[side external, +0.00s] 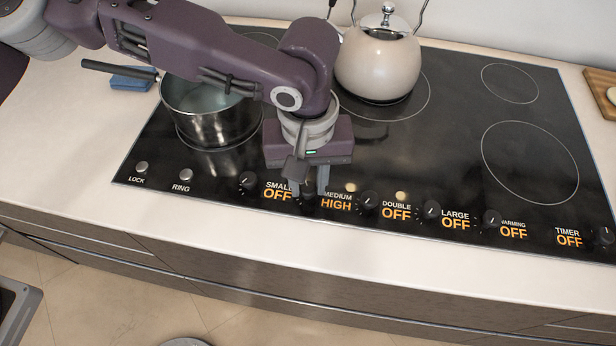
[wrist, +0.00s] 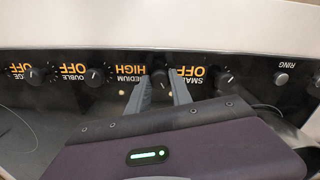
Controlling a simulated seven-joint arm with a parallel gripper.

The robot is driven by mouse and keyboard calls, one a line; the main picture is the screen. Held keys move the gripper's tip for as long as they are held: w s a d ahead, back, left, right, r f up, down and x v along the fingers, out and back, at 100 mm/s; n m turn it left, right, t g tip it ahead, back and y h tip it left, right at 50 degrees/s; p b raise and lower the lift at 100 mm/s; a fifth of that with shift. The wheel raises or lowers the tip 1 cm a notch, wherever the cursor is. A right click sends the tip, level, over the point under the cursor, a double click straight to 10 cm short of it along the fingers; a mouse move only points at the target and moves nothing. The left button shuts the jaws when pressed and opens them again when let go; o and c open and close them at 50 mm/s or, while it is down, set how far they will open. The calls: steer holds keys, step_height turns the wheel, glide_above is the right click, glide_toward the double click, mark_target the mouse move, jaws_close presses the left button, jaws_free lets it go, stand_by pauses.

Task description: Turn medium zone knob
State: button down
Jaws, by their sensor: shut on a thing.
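The medium zone knob (wrist: 160,79) is a small dark round knob on the cooktop's front control strip. In the wrist view it sits between my fingertips, beside the upside-down MEDIUM label; in the side view it is mostly hidden by the fingers. My gripper (side external: 308,187) points down at the strip, shut on this knob with one finger on either side. It also shows in the wrist view (wrist: 161,84). The medium display (side external: 336,203) reads HIGH in orange. The small (side external: 277,196), double (side external: 396,213) and large displays (side external: 455,224) read OFF.
The small zone knob (side external: 247,180) and double zone knob (side external: 369,200) flank the gripper. A steel pot (side external: 212,125) stands behind left, below my arm. A cream kettle (side external: 378,70) stands at the back. The right side of the black cooktop (side external: 455,130) is clear.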

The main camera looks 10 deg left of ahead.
mark_target(308, 187)
steer(key=shift+d+r, duration=0.1)
steer(key=c, duration=1.1)
jaws_free()
steer(key=shift+c, duration=0.2)
step_height(308, 187, up, 7)
